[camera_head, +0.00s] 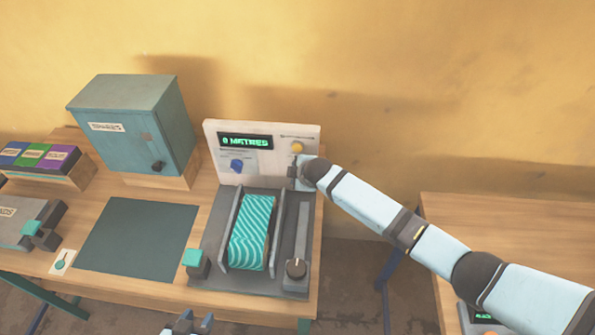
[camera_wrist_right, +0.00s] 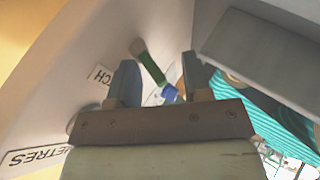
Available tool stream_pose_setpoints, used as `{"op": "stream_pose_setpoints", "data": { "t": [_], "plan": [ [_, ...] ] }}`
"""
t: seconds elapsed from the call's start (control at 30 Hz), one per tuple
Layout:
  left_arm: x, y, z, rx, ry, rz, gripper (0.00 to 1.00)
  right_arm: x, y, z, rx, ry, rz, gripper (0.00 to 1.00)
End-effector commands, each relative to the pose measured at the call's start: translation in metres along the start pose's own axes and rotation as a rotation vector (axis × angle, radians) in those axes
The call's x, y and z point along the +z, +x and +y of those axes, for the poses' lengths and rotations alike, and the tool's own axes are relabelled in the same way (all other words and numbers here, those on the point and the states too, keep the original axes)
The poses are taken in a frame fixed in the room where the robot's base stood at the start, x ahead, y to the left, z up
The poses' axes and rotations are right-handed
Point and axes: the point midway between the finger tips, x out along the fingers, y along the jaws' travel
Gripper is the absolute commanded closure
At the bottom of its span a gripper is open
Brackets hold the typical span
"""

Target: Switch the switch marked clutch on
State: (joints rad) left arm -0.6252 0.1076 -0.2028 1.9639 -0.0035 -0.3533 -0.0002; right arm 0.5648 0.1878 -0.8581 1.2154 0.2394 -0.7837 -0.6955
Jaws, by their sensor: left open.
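The clutch switch shows in the right wrist view as a thin green lever (camera_wrist_right: 152,67) with a blue part at one end. A partly hidden label ending in "CH" (camera_wrist_right: 103,75) is beside it on the pale panel. My right gripper (camera_wrist_right: 160,68) is open, its fingers on either side of the lever with gaps visible. In the head view my right arm reaches the panel (camera_head: 265,130) and hides the switch. My left gripper (camera_head: 188,322) is open and empty at the bottom edge, in front of the table.
The panel has a "0 METRES" display, a blue knob (camera_head: 237,166) and a yellow button (camera_head: 297,147). A teal cabinet (camera_head: 135,125) stands left; a dark mat (camera_head: 137,240) lies clear.

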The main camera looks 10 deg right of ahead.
Motion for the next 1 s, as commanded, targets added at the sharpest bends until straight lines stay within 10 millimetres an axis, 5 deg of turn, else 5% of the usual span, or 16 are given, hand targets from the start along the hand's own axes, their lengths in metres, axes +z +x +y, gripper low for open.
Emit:
{"op": "stream_pose_setpoints", "data": {
  "t": [1.0],
  "plan": [
    [-0.0024, 0.0014, -0.0014, -0.002, 0.001, 0.004, 0.57, -0.0047, -0.0027, 0.0073, 0.071, -0.024, 0.011, 0.53]
  ]
}}
